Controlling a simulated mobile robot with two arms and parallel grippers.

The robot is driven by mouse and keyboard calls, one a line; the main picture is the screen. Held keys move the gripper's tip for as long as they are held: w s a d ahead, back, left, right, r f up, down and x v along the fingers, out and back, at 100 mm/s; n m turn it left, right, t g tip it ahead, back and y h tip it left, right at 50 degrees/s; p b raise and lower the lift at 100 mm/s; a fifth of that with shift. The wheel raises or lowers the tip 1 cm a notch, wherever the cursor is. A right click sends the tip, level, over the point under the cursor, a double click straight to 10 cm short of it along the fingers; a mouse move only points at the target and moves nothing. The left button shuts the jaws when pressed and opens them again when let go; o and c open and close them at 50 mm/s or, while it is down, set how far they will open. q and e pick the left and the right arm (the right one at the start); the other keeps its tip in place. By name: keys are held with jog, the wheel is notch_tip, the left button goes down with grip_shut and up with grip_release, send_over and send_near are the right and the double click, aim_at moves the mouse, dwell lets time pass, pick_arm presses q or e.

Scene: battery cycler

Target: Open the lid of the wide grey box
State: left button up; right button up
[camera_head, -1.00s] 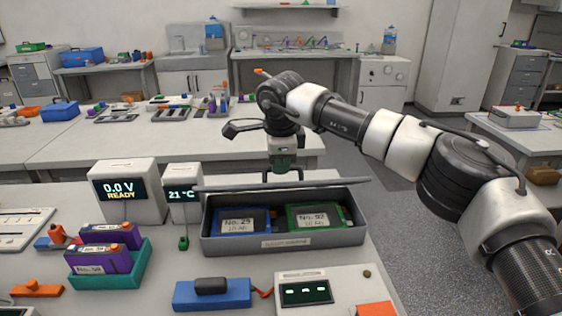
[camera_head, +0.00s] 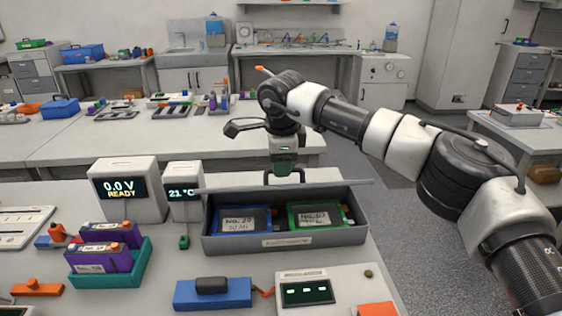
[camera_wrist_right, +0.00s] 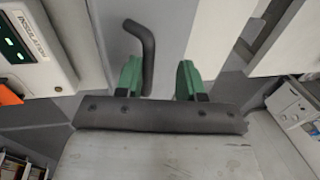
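The wide grey box (camera_head: 222,239) stands on the front bench in the head view. Its lid (camera_head: 330,185) is raised and shows nearly edge-on above the back of the box. Inside lie a blue battery (camera_head: 240,221) and a green battery (camera_head: 314,217). My right gripper (camera_head: 283,164) is above the lid, at its handle (camera_head: 267,178). In the right wrist view, the two green fingertips (camera_wrist_right: 160,80) are apart. The dark bent handle (camera_wrist_right: 146,45) shows beside the left finger; I cannot tell whether they touch. My left gripper is out of view.
Two display units, one reading 0.0 V (camera_head: 127,190) and one 21 °C (camera_head: 183,192), stand left of the box. A green tray (camera_head: 122,274) holds purple batteries. A blue device (camera_head: 212,294) and a white meter (camera_head: 342,287) lie in front. Another bench (camera_head: 90,150) is behind.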

notch_tip(320, 180, up, 10)
jog(key=s, duration=0.2)
jog(key=shift+r, duration=0.2)
jog(key=shift+f, duration=0.15)
